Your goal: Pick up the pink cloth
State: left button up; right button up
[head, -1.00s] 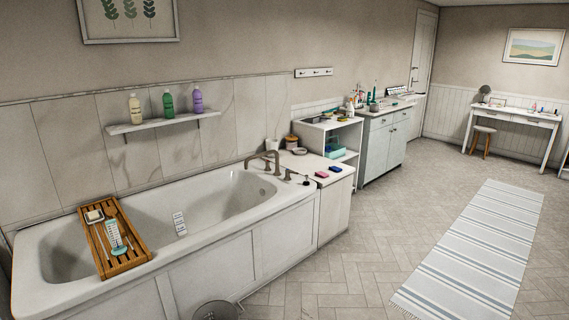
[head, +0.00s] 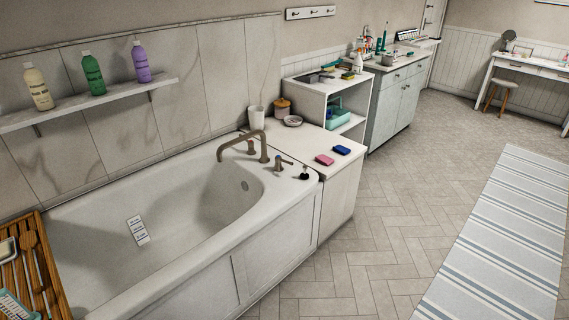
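A small pink folded cloth or sponge-like block (head: 324,159) lies flat on the white cabinet top at the end of the bathtub. A similar dark blue block (head: 342,150) lies just behind it to the right, apart from it. Neither of my grippers is in view, so nothing is seen touching the pink piece.
The bathtub (head: 271,222) fills the left and middle. A white cup (head: 256,118), a lidded jar (head: 282,107) and a small dish (head: 292,121) stand at the back of the cabinet (head: 335,205). Open floor (head: 385,225) lies to the right, with a striped rug (head: 500,240).

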aim_at(322, 159)
jog(key=i+u, duration=0.15)
jog(key=u, duration=0.35)
jog(key=i+l+u, duration=0.35)
jog(key=l, duration=0.25)
jog(key=i+l+u, duration=0.15)
jog(key=l, duration=0.2)
jog(key=i+l+u, duration=0.15)
jog(key=l, duration=0.2)
jog(key=i+l+u, duration=0.15)
jog(key=l, duration=0.25)
